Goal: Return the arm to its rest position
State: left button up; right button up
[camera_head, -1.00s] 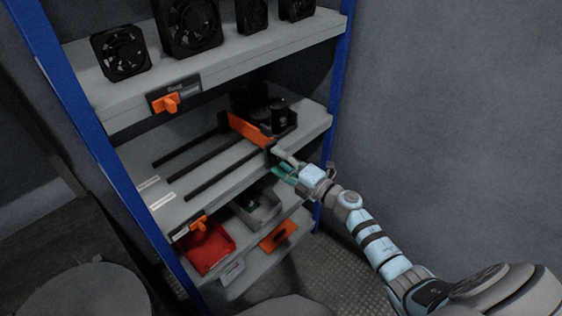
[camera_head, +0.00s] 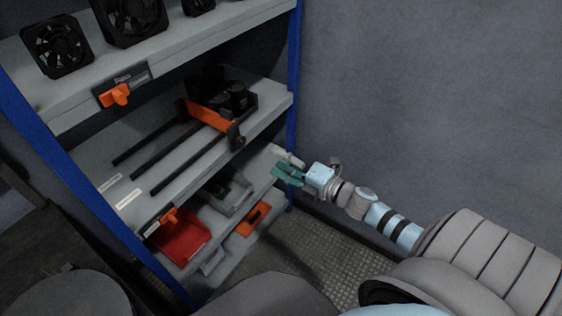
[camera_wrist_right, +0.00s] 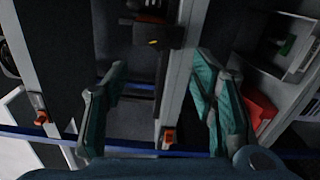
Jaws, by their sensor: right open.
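My right gripper (camera_head: 287,170) is in front of the shelf's right post in the head view, its teal fingers pointing left toward the shelf. It is open and empty. In the right wrist view its two fingers (camera_wrist_right: 160,105) stand wide apart, with the shelf edge between and beyond them. It appears clear of the black carriage with an orange plate (camera_head: 208,115) on the middle shelf. My left gripper is not in view.
The shelf rack has blue posts (camera_head: 294,80). Black fans (camera_head: 57,45) stand on the top shelf. Black rails (camera_head: 185,160) lie on the middle shelf. A red bin (camera_head: 180,238) and a grey bin (camera_head: 226,192) sit below. A grey wall (camera_head: 430,100) rises at the right.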

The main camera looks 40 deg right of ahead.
dwell(0.4)
jog(key=s+d+f+m+g+h+p, duration=0.1)
jog(key=s+d+f+m+g+h, duration=0.3)
jog(key=f, duration=0.5)
jog(key=s+d+f+m+g+h, duration=0.1)
jog(key=s+d+f+m+h, duration=0.1)
jog(key=s+d+f+m, duration=0.45)
jog(key=s+d+f+m+g+h+p, duration=0.1)
jog(key=s+d+f+m+g+h, duration=0.15)
jog(key=f+m, duration=0.6)
jog(key=s+a+f+m+g+p, duration=0.1)
jog(key=s+a+f+g, duration=0.2)
jog(key=s+f, duration=0.4)
jog(key=s+a+f+m+g, duration=0.1)
jog(key=s+a+f+g, duration=0.15)
jog(key=s+f, duration=0.45)
jog(key=s+a+f+m+g+y+p, duration=0.1)
jog(key=s+a+m+g+y, duration=0.1)
jog(key=s+a, duration=1)
jog(key=shift+s+a+f+g, duration=0.35)
jog(key=shift+s+f+g, duration=0.05)
jog(key=shift+s, duration=0.2)
